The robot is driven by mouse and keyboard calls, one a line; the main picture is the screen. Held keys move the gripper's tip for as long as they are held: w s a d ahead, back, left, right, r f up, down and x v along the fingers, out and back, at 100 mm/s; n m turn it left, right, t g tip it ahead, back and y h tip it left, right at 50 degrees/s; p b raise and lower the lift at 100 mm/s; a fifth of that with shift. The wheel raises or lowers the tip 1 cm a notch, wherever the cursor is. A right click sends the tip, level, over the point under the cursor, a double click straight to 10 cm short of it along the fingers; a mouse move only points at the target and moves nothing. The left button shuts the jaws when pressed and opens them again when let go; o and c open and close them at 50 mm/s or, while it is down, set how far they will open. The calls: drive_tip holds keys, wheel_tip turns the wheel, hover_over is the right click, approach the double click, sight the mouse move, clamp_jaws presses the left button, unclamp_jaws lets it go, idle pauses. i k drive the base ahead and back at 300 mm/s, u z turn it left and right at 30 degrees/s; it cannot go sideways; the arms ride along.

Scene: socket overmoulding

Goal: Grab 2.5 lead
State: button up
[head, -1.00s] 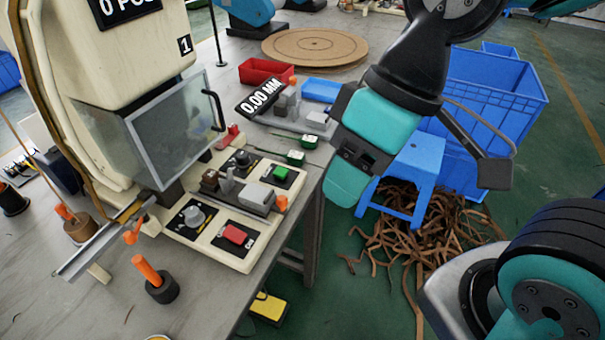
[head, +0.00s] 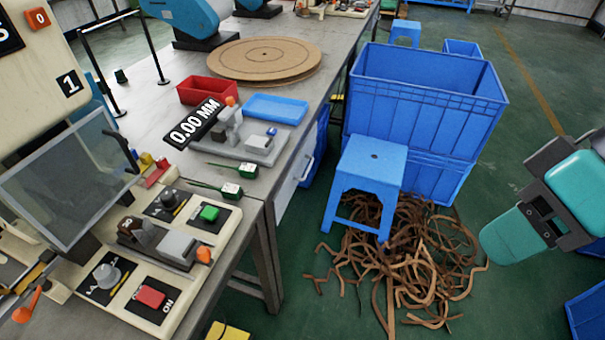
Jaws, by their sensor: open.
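No label reading 2.5 can be made out in the head view. Brown lead-like strips (head: 420,262) lie in a tangled heap on the green floor, around and under the blue stool. Two small green-and-white tagged pieces, one (head: 248,170) behind the other (head: 232,191), lie on the table edge with thin dark stems pointing left; their lettering is too small to read. My gripper (head: 515,232), teal and black, is at the right edge above the floor, apart from the heap and table. It is open, and nothing shows in it.
A blue stool (head: 372,165) and large blue crates (head: 425,110) stand right of the table. A machine control panel (head: 160,255), a gauge fixture (head: 250,143), a red tray (head: 205,90), a blue tray (head: 275,108) and a round board (head: 265,60) occupy the table.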

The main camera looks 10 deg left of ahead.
sight(232, 192)
drive_tip(key=z, duration=0.2)
drive_tip(key=i, duration=1.35)
drive_tip(key=u, duration=2.4)
